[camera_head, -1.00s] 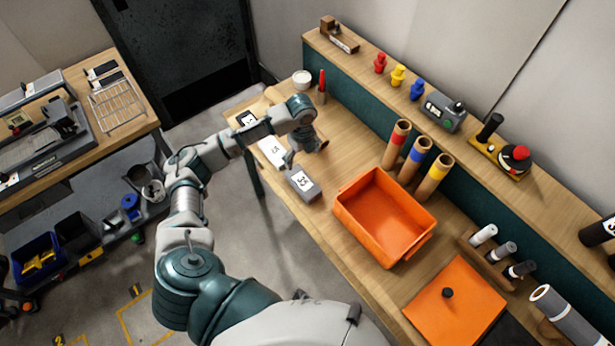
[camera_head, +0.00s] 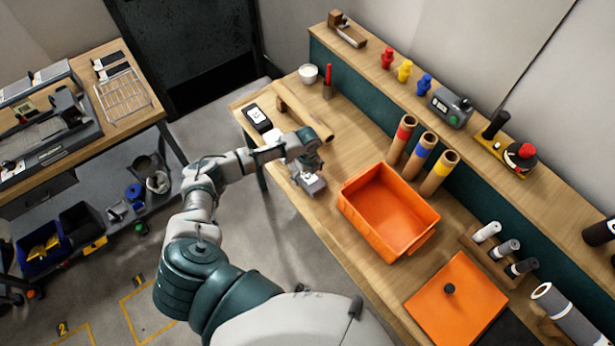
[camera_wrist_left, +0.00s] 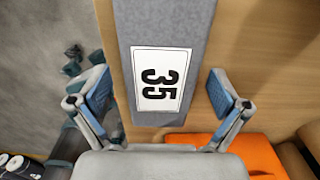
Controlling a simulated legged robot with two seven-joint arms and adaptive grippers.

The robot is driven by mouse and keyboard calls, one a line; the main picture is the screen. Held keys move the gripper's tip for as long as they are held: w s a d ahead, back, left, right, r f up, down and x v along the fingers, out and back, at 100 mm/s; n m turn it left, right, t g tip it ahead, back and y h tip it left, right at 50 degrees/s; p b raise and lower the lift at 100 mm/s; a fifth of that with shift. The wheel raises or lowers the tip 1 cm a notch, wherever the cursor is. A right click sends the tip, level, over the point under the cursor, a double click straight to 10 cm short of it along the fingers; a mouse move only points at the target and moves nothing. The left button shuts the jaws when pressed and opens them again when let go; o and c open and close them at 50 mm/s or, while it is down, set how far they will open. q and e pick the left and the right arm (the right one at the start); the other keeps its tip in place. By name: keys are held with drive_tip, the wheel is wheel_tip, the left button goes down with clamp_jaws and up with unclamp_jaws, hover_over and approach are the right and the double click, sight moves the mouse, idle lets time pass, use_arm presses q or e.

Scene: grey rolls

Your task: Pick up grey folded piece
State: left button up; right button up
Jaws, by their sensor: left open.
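The grey folded piece (camera_wrist_left: 165,25) has a white label reading 35 and fills the middle of the left wrist view. In the head view it shows as a grey block (camera_head: 316,188) near the table's front edge, mostly hidden under my left gripper (camera_head: 306,178). In the left wrist view the two blue-padded fingers of my left gripper (camera_wrist_left: 158,95) stand apart, one on each side of the piece, with gaps visible. Contact is not seen. My right gripper is not in view.
An orange bin (camera_head: 350,222) stands right of the piece, with several cardboard tubes (camera_head: 422,155) behind it. A wooden roll (camera_head: 304,112) and a black labelled item (camera_head: 257,117) lie at the table's left end. An orange square panel (camera_head: 470,290) lies at the front right.

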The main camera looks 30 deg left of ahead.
use_arm(q)
drive_tip(key=c, duration=1.3)
